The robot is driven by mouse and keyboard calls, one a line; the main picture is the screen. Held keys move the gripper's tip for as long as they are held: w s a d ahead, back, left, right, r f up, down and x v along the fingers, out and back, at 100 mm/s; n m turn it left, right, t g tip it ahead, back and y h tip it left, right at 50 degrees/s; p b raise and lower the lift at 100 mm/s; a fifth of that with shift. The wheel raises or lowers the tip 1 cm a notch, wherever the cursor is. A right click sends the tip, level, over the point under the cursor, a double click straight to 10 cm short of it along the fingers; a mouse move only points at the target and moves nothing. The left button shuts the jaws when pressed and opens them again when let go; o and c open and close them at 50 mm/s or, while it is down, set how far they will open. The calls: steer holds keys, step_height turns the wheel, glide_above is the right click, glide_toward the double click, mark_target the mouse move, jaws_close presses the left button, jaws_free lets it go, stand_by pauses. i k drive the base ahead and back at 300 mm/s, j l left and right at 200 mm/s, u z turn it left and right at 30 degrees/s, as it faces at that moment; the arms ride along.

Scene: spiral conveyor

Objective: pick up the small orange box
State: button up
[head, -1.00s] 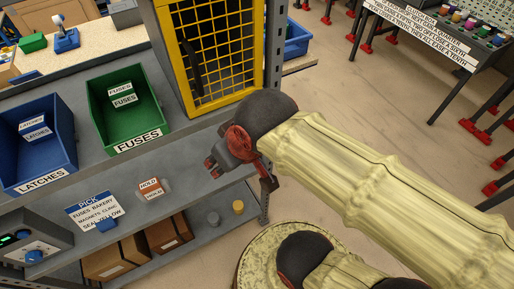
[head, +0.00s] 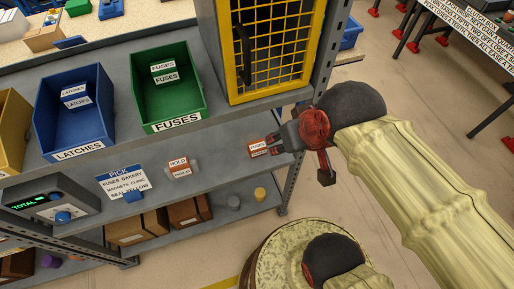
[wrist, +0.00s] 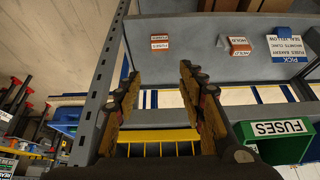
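A small orange box (head: 257,147) with a white label reading FUSES sits on the grey shelf, just left of my gripper in the head view. It also shows in the wrist view (wrist: 160,42), ahead of the fingertips and between their lines. My gripper (head: 287,141) is at the shelf's right end, close to this box. In the wrist view my gripper (wrist: 160,75) has its two fingers wide apart with nothing between them. A second orange piece (head: 180,167), labelled HOLD, stands farther left on the shelf, also visible in the wrist view (wrist: 238,46).
A green FUSES bin (head: 168,88) and a blue LATCHES bin (head: 74,112) stand behind. A yellow mesh cage (head: 268,48) and a grey upright post (head: 328,45) are close to my gripper. A PICK sign (head: 122,182) stands at the shelf front.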

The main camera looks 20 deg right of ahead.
mark_target(256, 149)
steer(key=z, duration=0.45)
steer(key=k+j+z, duration=0.25)
steer(key=j, duration=0.15)
steer(key=k+j+z, duration=0.1)
steer(key=j+z, duration=0.15)
steer(key=j, duration=0.2)
steer(key=k+j+z, duration=0.25)
steer(key=k+j, duration=0.15)
steer(key=j, duration=0.15)
steer(key=k+j, duration=0.15)
steer(key=j, duration=0.1)
